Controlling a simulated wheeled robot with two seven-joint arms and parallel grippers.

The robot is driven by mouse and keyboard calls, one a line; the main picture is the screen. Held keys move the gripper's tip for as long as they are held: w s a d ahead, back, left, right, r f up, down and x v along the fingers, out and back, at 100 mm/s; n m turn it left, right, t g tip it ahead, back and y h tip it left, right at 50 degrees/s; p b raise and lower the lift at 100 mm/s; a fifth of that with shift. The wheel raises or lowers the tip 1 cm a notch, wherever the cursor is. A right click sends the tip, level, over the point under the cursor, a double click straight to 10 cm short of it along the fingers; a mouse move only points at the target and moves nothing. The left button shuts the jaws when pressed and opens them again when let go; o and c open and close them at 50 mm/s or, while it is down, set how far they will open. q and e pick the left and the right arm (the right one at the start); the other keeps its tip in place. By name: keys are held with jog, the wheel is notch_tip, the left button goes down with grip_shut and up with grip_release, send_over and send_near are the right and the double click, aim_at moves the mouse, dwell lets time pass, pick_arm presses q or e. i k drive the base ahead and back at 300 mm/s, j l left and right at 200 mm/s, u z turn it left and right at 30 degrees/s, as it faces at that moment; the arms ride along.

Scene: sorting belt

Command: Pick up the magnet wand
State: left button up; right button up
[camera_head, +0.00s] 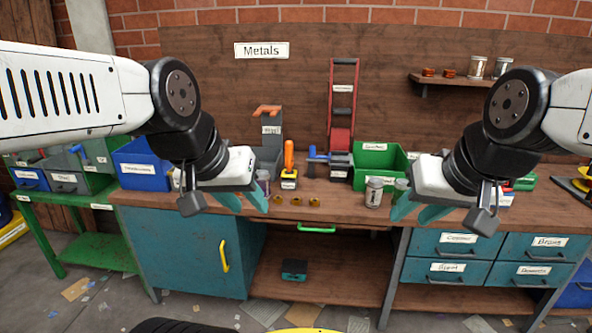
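An upright tool with an orange handle (289,155) stands in a small yellow-and-black labelled base (289,182) near the middle of the workbench. It looks like the magnet wand, but its label is too small to read. My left gripper (245,203) is to its left, in front of the bench top, with its teal fingers apart and nothing between them. My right gripper (418,212) is farther to its right, near a labelled jar (374,192), with its teal fingers apart and empty. Neither gripper touches the orange-handled tool.
A blue bin (141,170) stands at the left and a green bin (378,163) right of centre. A blue-handled device (328,158) and a tall red rack (342,100) stand behind. Several small brass pieces (297,201) lie at the bench's front edge.

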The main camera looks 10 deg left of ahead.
aim_at(287, 144)
jog(key=i+j+z, duration=0.25)
jog(key=i+j, duration=0.3)
jog(key=i, duration=0.2)
jog(key=i+j+z, duration=0.3)
jog(key=i+j, duration=0.35)
